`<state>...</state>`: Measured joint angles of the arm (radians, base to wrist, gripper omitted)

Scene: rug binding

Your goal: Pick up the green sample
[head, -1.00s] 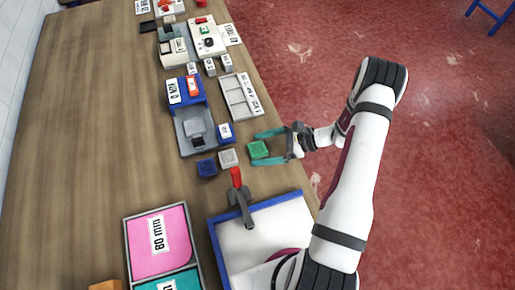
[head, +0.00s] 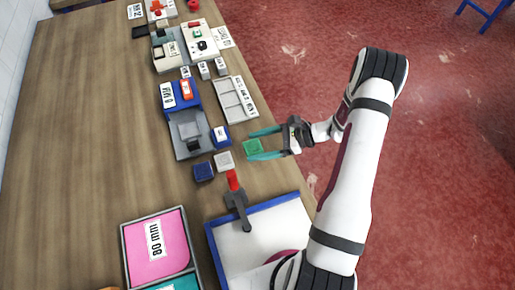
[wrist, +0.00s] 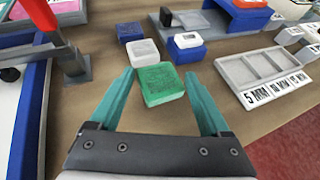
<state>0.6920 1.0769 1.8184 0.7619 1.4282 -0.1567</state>
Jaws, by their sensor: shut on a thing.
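The green sample (head: 253,146) is a small square block near the right edge of the table. My gripper (head: 251,147) has its two teal fingers on either side of it and is shut on it. In the wrist view the green sample (wrist: 161,84) sits between the fingertips, its top face showing clearly. It appears to be at table level; I cannot tell whether it is off the surface. A white sample (head: 224,161) and a dark blue sample (head: 203,171) lie just beyond it, apart from my fingers.
A grey compartment tray (head: 236,99) with labels lies to one side. A blue and grey device (head: 187,130) stands further in. A clamp with a red handle (head: 235,190) stands by a blue-edged white board (head: 262,235). A pink pad (head: 155,245) lies at the front.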

